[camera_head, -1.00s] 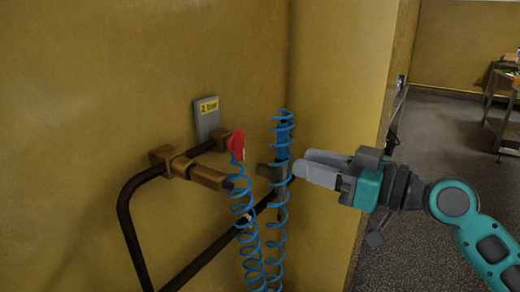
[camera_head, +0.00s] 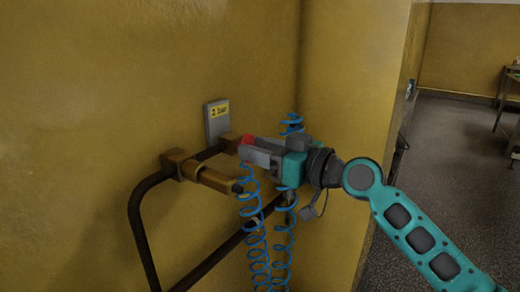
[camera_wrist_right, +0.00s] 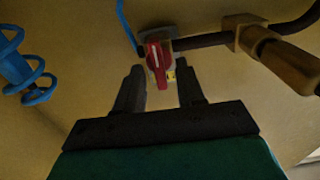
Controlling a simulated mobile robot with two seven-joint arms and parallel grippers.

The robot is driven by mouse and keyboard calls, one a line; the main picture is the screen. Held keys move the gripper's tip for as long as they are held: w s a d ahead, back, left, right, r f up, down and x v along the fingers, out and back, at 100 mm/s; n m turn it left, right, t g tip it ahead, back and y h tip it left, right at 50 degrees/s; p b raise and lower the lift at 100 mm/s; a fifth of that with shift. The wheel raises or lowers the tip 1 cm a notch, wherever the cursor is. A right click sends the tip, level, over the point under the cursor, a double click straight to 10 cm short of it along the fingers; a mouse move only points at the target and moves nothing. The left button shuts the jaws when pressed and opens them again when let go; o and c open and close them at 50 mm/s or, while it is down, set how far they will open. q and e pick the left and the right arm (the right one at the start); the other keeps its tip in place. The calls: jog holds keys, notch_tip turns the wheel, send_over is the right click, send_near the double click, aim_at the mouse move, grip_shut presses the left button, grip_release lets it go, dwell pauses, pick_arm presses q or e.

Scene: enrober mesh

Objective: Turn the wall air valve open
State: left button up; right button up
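The air valve's red handle (camera_head: 249,140) shows just past my right gripper's fingers in the head view, partly hidden by them. In the right wrist view the red handle (camera_wrist_right: 157,58) stands between and just beyond the two fingertips. My right gripper (camera_head: 257,154) reaches in from the right. In the wrist view its fingers (camera_wrist_right: 160,84) are apart, with a gap on each side of the handle; I see no contact. The brass fitting (camera_head: 208,178) and dark pipe run to the valve from the left. My left gripper is not in view.
A grey plate marked 2 bar (camera_head: 216,120) is on the yellow wall above the pipe. Blue coiled hoses (camera_head: 256,235) hang below the valve and gripper. A wall corner stands close behind my right gripper. A dark pipe (camera_head: 142,235) bends down at the left.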

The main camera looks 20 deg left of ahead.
jog(key=shift+c, duration=0.4)
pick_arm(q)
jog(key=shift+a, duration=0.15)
pick_arm(e)
grip_shut()
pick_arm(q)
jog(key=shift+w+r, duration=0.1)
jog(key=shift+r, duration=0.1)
pick_arm(e)
jog(key=shift+m, duration=0.4)
pick_arm(q)
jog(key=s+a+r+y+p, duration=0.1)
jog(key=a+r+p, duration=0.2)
jog(key=p, duration=0.7)
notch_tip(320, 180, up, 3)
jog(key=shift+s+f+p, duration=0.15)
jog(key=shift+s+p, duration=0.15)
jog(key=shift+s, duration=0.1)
pick_arm(e)
jog(key=m, duration=1.7)
jog(key=shift+w+d+f, duration=0.1)
jog(key=shift+w+f, duration=0.2)
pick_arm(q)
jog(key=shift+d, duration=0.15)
